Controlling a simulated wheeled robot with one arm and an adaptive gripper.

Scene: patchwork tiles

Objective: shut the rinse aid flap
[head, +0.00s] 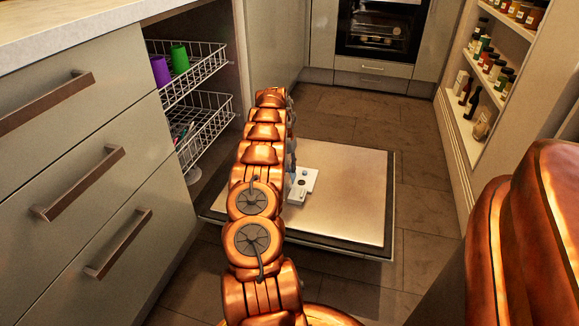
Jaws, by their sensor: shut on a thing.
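The dishwasher door (350,205) lies folded down flat over the floor, its pale inner face up. A grey sliver of my gripper (291,160) shows just behind the arm, at the dispenser's left edge. It is shut on the rinse aid flap there; the fingertips and the flap itself are mostly hidden by the arm.
Wire racks (200,105) with a purple cup (160,71) and a green cup (180,59) stand left of the door. Drawers (90,190) with bar handles line the left. A bottle shelf (490,75) stands right. Tiled floor (425,190) is free right of the door.

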